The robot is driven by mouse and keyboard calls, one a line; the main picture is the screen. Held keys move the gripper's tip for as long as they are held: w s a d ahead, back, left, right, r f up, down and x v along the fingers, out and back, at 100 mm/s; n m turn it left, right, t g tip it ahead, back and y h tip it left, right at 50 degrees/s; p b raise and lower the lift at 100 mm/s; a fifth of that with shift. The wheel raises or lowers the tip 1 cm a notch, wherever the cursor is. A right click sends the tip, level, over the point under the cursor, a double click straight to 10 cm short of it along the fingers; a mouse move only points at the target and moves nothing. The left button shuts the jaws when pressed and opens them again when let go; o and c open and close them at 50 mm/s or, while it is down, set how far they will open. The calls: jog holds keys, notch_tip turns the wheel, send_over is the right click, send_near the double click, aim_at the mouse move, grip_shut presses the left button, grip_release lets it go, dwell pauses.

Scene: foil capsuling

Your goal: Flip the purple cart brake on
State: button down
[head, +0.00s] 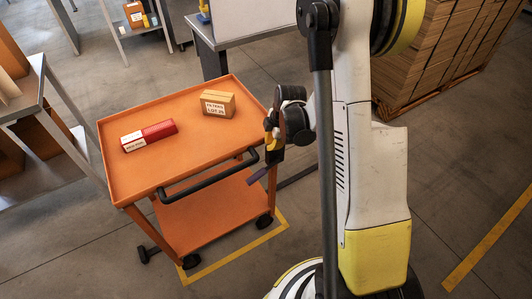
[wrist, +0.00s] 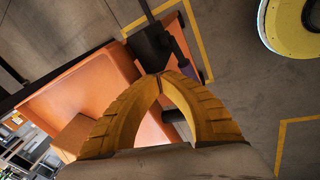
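The orange cart (head: 178,135) stands left of my arm, its black push handle (head: 212,183) on the near side. A dark purple paddle (head: 259,174), which looks like the brake, shows just below my gripper (head: 270,150) near the cart's right corner. In the wrist view the purple piece (wrist: 187,67) is at the end of a dark lever, just beyond and right of my gripper's yellow fingertips (wrist: 160,77). The fingertips meet, with nothing seen between them. A black block (wrist: 152,48) sits behind the tips. I cannot tell whether the fingers touch the lever.
A red and white box (head: 149,135) and a brown carton (head: 218,103) lie on the cart's top. Yellow floor lines (head: 235,254) run around the cart's wheels. A grey bench (head: 225,45) stands behind, and stacked cardboard (head: 430,60) at the back right. Floor at right is clear.

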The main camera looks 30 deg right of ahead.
jog(key=shift+r, duration=0.1)
jog(key=shift+w+d+r+p, duration=0.1)
jog(key=shift+d+r+p, duration=0.6)
jog(key=shift+r, duration=0.3)
jog(key=shift+w+d+r+p, duration=0.1)
jog(key=shift+d+r+p, duration=0.6)
jog(key=shift+r, duration=0.3)
jog(key=s+a+r+m, duration=0.2)
jog(key=a+r+m, duration=0.25)
jog(key=r, duration=0.55)
jog(key=s+a+r+m+t, duration=0.2)
jog(key=s+a+r+m, duration=0.3)
jog(key=s, duration=0.3)
jog(key=s+a+r+m+t, duration=0.1)
jog(key=s+a+r+m, duration=0.5)
jog(key=s, duration=0.3)
jog(key=shift+a+r+t+h, duration=0.3)
jog(key=shift+a+r+t, duration=0.1)
jog(key=shift+a+r, duration=0.4)
jog(key=shift+f, duration=0.1)
